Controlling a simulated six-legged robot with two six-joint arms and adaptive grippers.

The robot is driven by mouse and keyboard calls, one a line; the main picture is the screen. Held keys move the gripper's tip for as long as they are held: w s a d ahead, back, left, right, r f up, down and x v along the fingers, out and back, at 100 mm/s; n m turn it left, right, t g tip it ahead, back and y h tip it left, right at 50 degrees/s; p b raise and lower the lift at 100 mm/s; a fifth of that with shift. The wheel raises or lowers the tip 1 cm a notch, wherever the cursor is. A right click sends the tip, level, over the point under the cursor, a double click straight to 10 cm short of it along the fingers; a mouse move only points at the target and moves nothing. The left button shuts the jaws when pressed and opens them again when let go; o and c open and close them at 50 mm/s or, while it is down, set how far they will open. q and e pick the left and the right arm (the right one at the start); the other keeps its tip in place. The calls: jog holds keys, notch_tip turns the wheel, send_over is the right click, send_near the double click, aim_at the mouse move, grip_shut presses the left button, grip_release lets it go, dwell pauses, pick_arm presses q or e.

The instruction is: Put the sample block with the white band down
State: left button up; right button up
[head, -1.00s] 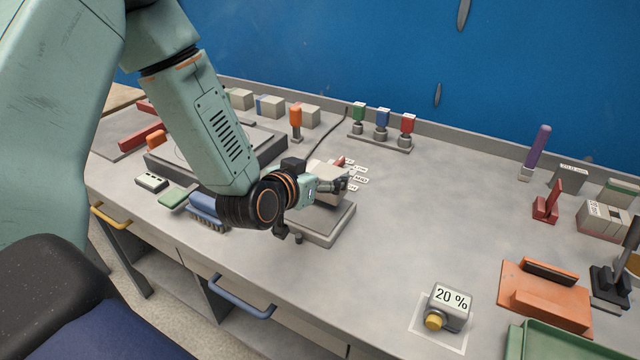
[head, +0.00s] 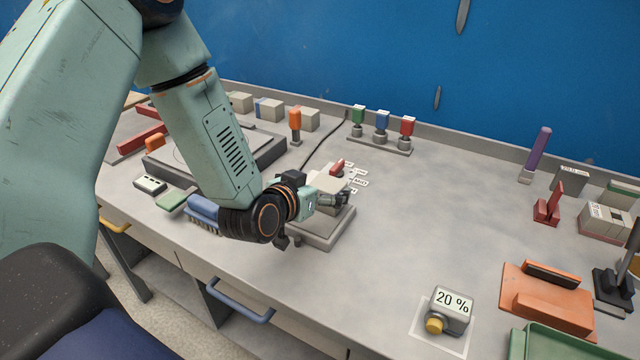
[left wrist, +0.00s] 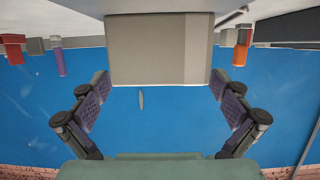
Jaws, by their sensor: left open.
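My left gripper (head: 343,199) is over the front of a low grey device (head: 325,236) near the middle of the bench. In the left wrist view the gripper's (left wrist: 159,82) two fingers are spread apart, with no contact visible. A beige-grey block-shaped body (left wrist: 150,48) fills the top middle there, at or just beyond the fingertips, with a slightly lighter strip at its right. I cannot tell whether this strip is the white band. In the head view a pale body (head: 325,178) shows behind the gripper, partly hidden by it. My right gripper is not in view.
A red part (head: 337,168) and small white labels (head: 360,183) are just behind the gripper. Beige blocks (head: 271,108) stand along the back, beside an orange-handled tool (head: 295,120). The bench middle right is clear.

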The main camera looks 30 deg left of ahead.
pick_arm(q)
jog(key=shift+s+r, duration=0.1)
jog(key=shift+r, duration=0.05)
jog(key=shift+r, duration=0.25)
jog(key=p+v, duration=0.5)
jog(key=v, duration=0.7)
jog(key=shift+p, duration=0.35)
jog(key=shift+f, duration=0.2)
